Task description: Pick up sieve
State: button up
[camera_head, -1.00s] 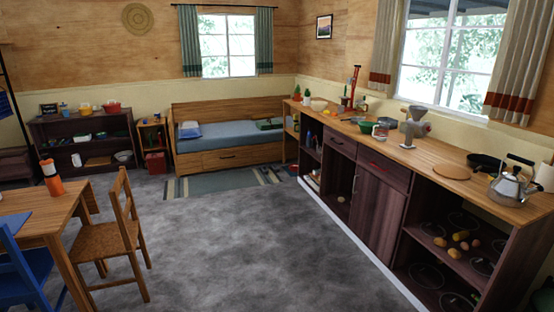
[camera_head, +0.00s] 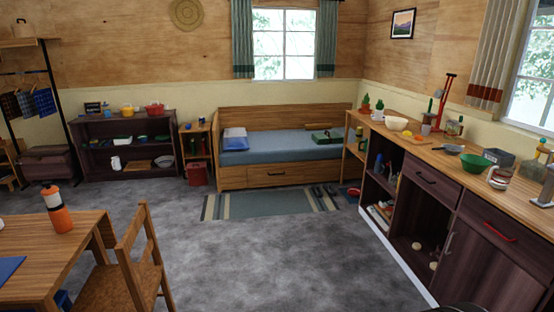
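A small grey round item with a short handle (camera_head: 449,149) lies on the wooden counter (camera_head: 420,150) at the right. It may be the sieve, but it is too small to tell from a pan. My gripper is not in view. A dark curved shape at the bottom edge, right of the middle, is too little shown to name.
A wooden table (camera_head: 62,240) with an orange and white bottle (camera_head: 58,212) and a chair (camera_head: 130,270) stand at the left. A bed (camera_head: 280,160) and a dark shelf (camera_head: 125,145) line the back. The grey floor (camera_head: 260,260) between table and counter is clear.

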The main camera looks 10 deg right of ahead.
aim_at(448, 150)
jog(key=i+z, duration=0.15)
jog(key=i, duration=0.35)
jog(key=i+z, duration=0.2)
jog(key=i, duration=0.3)
jog(key=i+j+z, duration=0.15)
jog(key=i, duration=0.35)
jog(key=i+j+z, duration=0.15)
jog(key=i, duration=0.3)
jog(key=i+l+z, duration=0.25)
jog(key=i+z, duration=0.15)
jog(key=i, duration=0.4)
jog(key=i+z, duration=0.4)
jog(key=i, duration=0.4)
jog(key=i+j+z, duration=0.3)
jog(key=i+z, duration=0.15)
jog(key=i, duration=0.35)
jog(key=i+l, duration=0.1)
jog(key=i, duration=0.9)
